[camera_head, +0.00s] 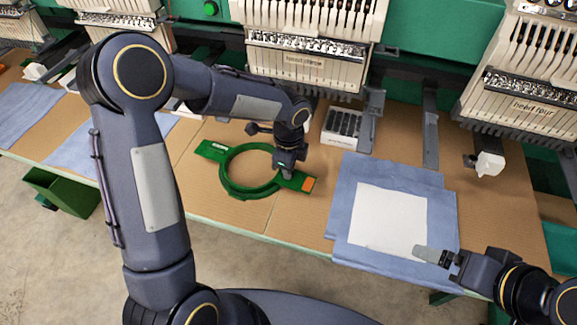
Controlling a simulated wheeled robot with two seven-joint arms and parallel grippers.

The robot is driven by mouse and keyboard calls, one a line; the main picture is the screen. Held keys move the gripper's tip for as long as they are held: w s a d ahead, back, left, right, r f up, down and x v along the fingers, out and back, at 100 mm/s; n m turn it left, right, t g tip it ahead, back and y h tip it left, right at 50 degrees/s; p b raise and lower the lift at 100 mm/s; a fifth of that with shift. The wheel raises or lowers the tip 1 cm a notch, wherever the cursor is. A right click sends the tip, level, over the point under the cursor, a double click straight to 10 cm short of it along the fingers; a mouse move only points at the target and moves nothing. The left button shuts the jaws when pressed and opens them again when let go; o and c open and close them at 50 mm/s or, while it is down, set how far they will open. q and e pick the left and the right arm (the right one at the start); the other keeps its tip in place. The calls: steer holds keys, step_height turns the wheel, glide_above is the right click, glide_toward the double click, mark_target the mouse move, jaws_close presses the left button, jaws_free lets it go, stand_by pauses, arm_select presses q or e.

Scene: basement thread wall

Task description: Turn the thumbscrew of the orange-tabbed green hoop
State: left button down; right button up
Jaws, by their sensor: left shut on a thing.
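The green hoop (226,181) lies flat on the brown table, a ring with a flat tab on each side. Its right tab has an orange end (309,184). My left gripper (286,172) points down at the hoop's right side, beside the orange tab, and is shut on the hoop's thumbscrew, which its fingers hide. My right gripper (433,256) is at the lower right, over the front edge of the blue and white cloth. Its fingers are too small to tell open from shut.
Blue cloth with a white sheet (388,217) lies right of the hoop. Embroidery heads (305,62) hang above the table's back. Bare table lies around the hoop.

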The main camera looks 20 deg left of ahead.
stand_by(0.5)
arm_select(q)
steer(key=c, duration=1.5)
jaws_free()
step_height(320, 180, up, 8)
steer(key=shift+f, duration=0.15)
